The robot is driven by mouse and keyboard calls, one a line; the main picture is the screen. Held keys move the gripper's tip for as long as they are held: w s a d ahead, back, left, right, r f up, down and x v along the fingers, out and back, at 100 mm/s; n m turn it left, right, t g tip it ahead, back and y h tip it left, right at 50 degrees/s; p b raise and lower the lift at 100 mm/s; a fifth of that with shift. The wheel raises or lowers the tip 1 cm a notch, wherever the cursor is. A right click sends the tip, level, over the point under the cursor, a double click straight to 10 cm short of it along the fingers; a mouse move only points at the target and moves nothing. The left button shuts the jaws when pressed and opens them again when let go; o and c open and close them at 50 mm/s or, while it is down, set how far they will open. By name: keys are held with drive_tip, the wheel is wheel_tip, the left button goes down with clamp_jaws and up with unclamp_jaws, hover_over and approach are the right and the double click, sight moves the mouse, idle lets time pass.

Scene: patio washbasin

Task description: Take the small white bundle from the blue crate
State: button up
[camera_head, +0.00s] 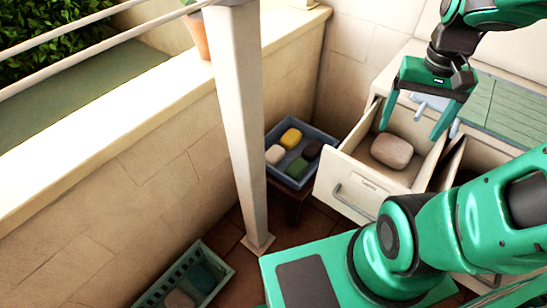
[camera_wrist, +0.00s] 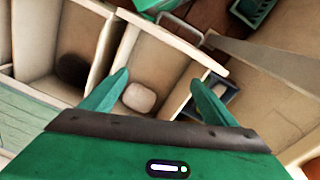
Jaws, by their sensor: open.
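The blue crate (camera_head: 283,177) stands left of an open drawer in the head view. The small white bundle (camera_head: 275,154), cream-white and rounded, lies at its left side. Beside it lie a yellow bundle (camera_head: 291,138), a green bundle (camera_head: 297,168) and a dark bundle (camera_head: 312,150). My gripper (camera_head: 410,134) is open and empty above the open drawer, to the right of the crate and apart from it. In the wrist view my gripper (camera_wrist: 160,82) points down at the drawer. The crate is partly hidden there behind the right finger.
The open drawer (camera_head: 351,190) holds a larger beige bundle (camera_head: 391,151). A white post (camera_head: 240,120) stands just left of the blue crate. A low wall (camera_head: 130,160) runs along the left. A teal crate (camera_head: 217,263) with bundles is on the floor at lower left.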

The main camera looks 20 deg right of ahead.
drive_tip(key=w+f, duration=0.3)
drive_tip(key=w, duration=0.5)
drive_tip(key=w+f, duration=0.3)
drive_tip(key=w, duration=0.5)
drive_tip(key=m+t+y, duration=0.2)
drive_tip(key=m, duration=0.2)
hover_over(274, 153)
drive_tip(key=s+d, duration=0.2)
drive_tip(key=s+d+f+x, duration=0.1)
drive_tip(key=s+d+x, duration=0.1)
drive_tip(key=x, duration=1.1)
drive_tip(key=s+d+x, duration=0.2)
drive_tip(key=x, duration=1)
drive_tip(key=s+d+f+x, duration=0.1)
drive_tip(key=s+x, duration=0.2)
drive_tip(key=x, duration=1)
drive_tip(key=shift+m, duration=0.3)
drive_tip(key=x, duration=0.3)
drive_tip(key=w+x, duration=0.1)
drive_tip(key=x, duration=0.2)
drive_tip(key=shift+a, duration=0.1)
drive_tip(key=shift+s+x, duration=0.2)
drive_tip(key=shift+x, duration=2.4)
drive_tip(key=c, duration=1.2)
